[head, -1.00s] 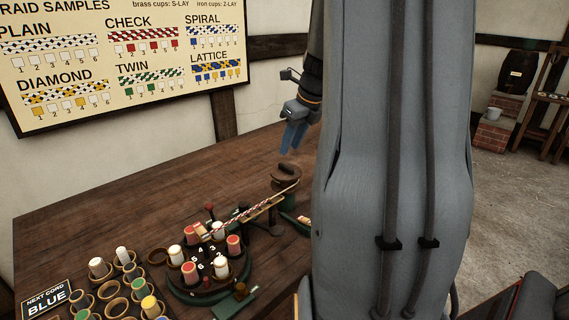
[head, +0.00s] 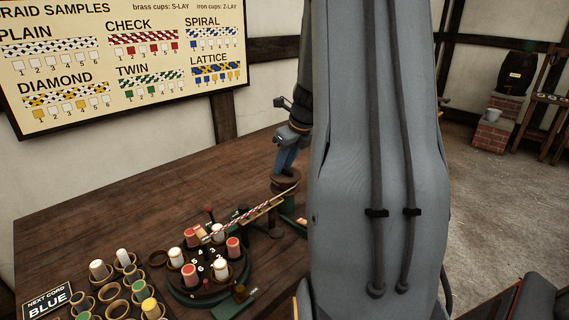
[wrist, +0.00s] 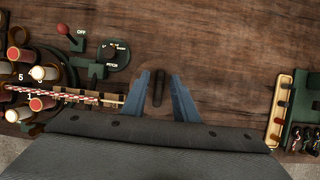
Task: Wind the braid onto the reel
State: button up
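The red-and-white braid (head: 235,224) runs from the round braiding machine (head: 207,289) along a wooden arm toward the reel. It also shows in the wrist view (wrist: 60,94). The reel (head: 286,180) is a dark round piece with a dark upright handle bar (wrist: 158,88) on top, seen from above in the wrist view. My gripper (head: 283,168) points down at the reel. In the wrist view its two blue fingers (wrist: 158,95) stand apart on either side of the handle, with gaps between. Much of the reel is hidden by my gripper.
Red and white bobbins (head: 233,246) stand on the machine. A red-knobbed lever (wrist: 64,30) and pitch dial (wrist: 112,50) are beside it. Loose cups and bobbins (head: 117,308) stand front left by the BLUE card (head: 48,298). A tool tray (wrist: 279,110) lies right. The table behind is clear.

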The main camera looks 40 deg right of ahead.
grip_shut()
jog(key=shift+n, duration=0.4)
